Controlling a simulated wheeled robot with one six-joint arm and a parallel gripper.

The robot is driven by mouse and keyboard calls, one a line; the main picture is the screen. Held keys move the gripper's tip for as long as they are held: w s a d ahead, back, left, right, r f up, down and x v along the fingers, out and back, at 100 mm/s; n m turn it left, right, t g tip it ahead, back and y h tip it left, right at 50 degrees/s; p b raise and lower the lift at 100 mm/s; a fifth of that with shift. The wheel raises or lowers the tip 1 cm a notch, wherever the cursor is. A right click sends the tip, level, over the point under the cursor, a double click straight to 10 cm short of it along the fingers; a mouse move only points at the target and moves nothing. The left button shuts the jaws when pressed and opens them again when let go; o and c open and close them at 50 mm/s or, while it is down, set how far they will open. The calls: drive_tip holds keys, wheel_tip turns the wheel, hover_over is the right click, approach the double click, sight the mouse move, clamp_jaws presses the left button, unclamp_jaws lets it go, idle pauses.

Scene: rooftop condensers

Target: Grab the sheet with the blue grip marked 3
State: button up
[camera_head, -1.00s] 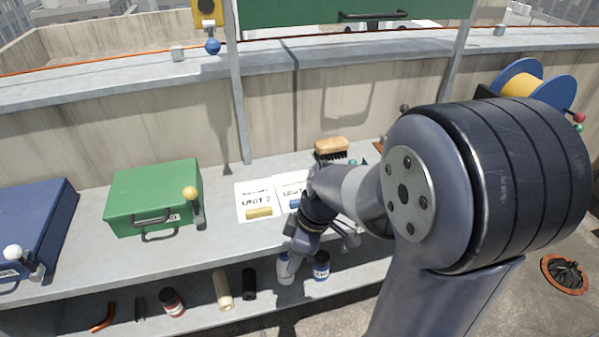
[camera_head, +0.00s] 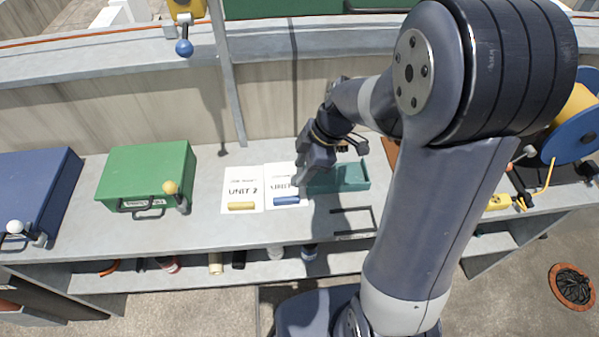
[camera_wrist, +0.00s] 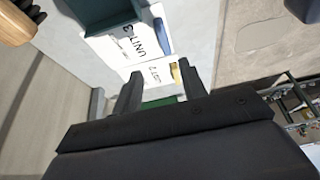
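The sheet with the blue grip (camera_head: 286,200) lies flat on the bench, partly covered by my gripper in the head view. In the wrist view this sheet (camera_wrist: 110,45) shows "UNIT 3", with the blue grip (camera_wrist: 163,37) along one edge. To its left in the head view lies the "UNIT 2" sheet (camera_head: 243,180) with a yellow grip (camera_head: 242,206). My gripper (camera_head: 302,180) is over the far right part of the blue-grip sheet. In the wrist view its two fingers (camera_wrist: 160,92) stand apart with nothing between them.
A teal tray (camera_head: 352,177) is just right of the blue-grip sheet. A green case (camera_head: 150,172) and a blue case (camera_head: 35,190) stand to the left. A metal post (camera_head: 229,80) rises behind the sheets. A brush (camera_wrist: 14,24) shows in the wrist view.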

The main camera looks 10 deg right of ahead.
hover_over(287, 198)
drive_tip(key=d, duration=0.2)
drive_tip(key=f, duration=0.4)
drive_tip(key=shift+w+d+f, duration=0.15)
drive_tip(key=shift+w+f, duration=0.2)
drive_tip(key=shift+f, duration=0.05)
drive_tip(key=x, duration=0.1)
drive_tip(key=p+x, duration=0.1)
drive_tip(key=x, duration=0.2)
drive_tip(key=shift+s+f, duration=0.4)
drive_tip(key=shift+f, duration=0.4)
drive_tip(key=shift+c, duration=0.2)
clamp_jaws()
